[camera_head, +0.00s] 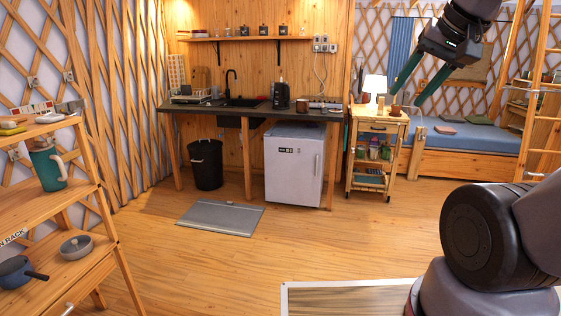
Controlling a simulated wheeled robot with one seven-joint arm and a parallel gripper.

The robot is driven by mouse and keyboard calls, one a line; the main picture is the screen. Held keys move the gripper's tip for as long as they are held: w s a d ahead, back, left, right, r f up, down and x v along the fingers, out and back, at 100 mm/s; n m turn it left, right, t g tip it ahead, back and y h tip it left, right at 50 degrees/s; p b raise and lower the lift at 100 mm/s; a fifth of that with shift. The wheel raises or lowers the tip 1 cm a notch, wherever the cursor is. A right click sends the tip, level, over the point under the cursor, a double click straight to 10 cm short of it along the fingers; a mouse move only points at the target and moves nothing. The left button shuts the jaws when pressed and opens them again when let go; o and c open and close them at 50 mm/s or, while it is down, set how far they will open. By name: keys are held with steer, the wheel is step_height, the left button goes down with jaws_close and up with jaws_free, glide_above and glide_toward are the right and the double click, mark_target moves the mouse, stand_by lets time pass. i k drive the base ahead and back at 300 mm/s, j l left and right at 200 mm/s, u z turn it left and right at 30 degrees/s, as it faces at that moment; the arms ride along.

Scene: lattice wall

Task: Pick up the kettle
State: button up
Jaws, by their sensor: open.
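A teal vessel with a pale handle on its right side, which looks like the kettle (49,168), stands upright on the middle shelf of the wooden rack (75,195) at the left. My gripper (407,97) is at the upper right, open, with its two long teal fingers apart and pointing down and left. Nothing is between the fingers. It is far across the picture from the teal vessel.
A dark appliance (281,95) stands on the counter (240,110) at the back. A trolley (375,150) stands at right. The middle floor is mostly clear, with a grey mat (220,217).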

mark_target(282, 96)
steer(key=i, duration=1.05)
steer(key=i+u, duration=0.1)
steer(key=i, duration=0.95)
steer(key=i+l, duration=0.2)
steer(key=i, duration=0.85)
steer(key=i+l, duration=0.1)
steer(key=i, duration=0.95)
steer(key=i+l+u, duration=0.1)
steer(key=i+u, duration=0.2)
steer(key=i, duration=0.15)
steer(key=i+l+u, duration=0.15)
steer(key=i+u, duration=0.15)
steer(key=i, duration=0.15)
